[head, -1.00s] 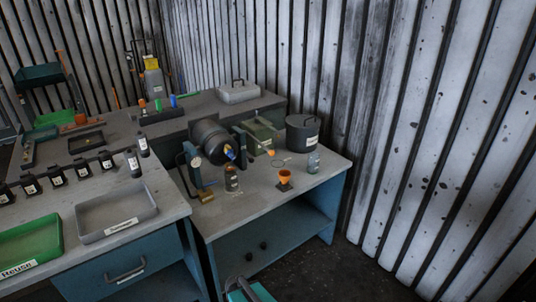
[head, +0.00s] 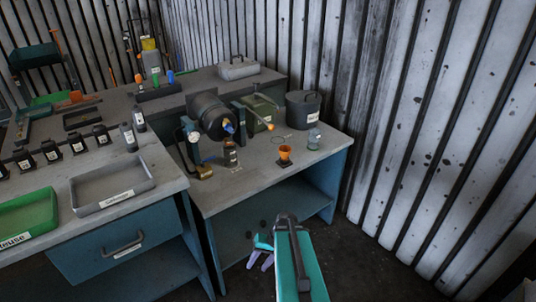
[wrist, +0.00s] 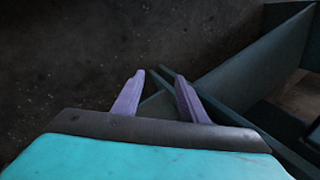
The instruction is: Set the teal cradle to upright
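A dark teal cradle (head: 191,143) stands on the bench and carries a black cylindrical housing (head: 211,111). The housing lies tilted, with a blue and yellow part at its front end. A round gauge and a brass-coloured piece are at the cradle's left side. My gripper (head: 261,262) is low in front of the bench, well below and away from the cradle. In the wrist view its two purple fingers (wrist: 157,85) are apart with nothing between them. The cradle is not seen in the wrist view.
On the bench stand a dark can (head: 230,154), an orange cup (head: 285,153), a glass jar (head: 313,138), a green box (head: 263,112) and a grey lidded pot (head: 303,109). A grey tray (head: 112,187) is at left. The floor before the bench is open.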

